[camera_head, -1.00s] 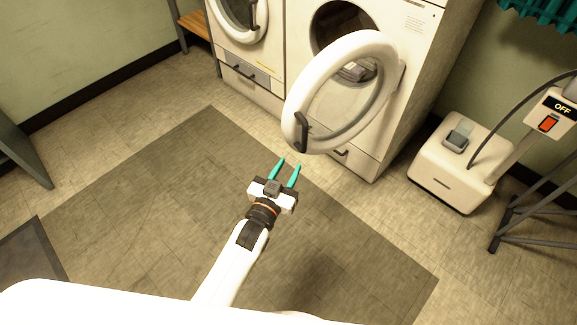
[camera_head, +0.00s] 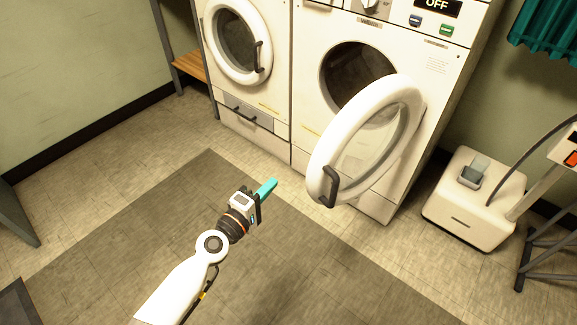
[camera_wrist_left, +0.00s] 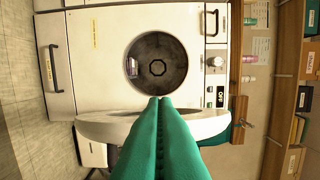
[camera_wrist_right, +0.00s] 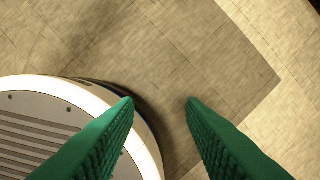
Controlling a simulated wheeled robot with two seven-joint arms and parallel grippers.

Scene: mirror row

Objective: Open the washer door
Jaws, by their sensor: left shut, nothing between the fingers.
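The right-hand white machine has a round ring door (camera_head: 322,150) standing swung open, apart from the dark drum opening (camera_head: 352,75). A dark handle (camera_head: 328,187) sits on the door's free edge. In the left wrist view the open door (camera_wrist_left: 95,127) shows nearly edge-on, beyond the fingertips, with the drum opening (camera_wrist_left: 157,62) behind it. My left gripper (camera_head: 271,187) is shut and empty, left of the door handle and apart from it in the head view. Its teal fingers (camera_wrist_left: 160,100) meet in the left wrist view. My right gripper (camera_wrist_right: 160,102) is open and empty above the floor.
A second machine at left has its round door (camera_head: 238,42) shut. A low white unit (camera_head: 465,205) and a dark stand (camera_head: 550,240) are at the right. A wooden bench (camera_head: 192,66) is at the back left. The dark floor mat (camera_head: 130,220) is clear.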

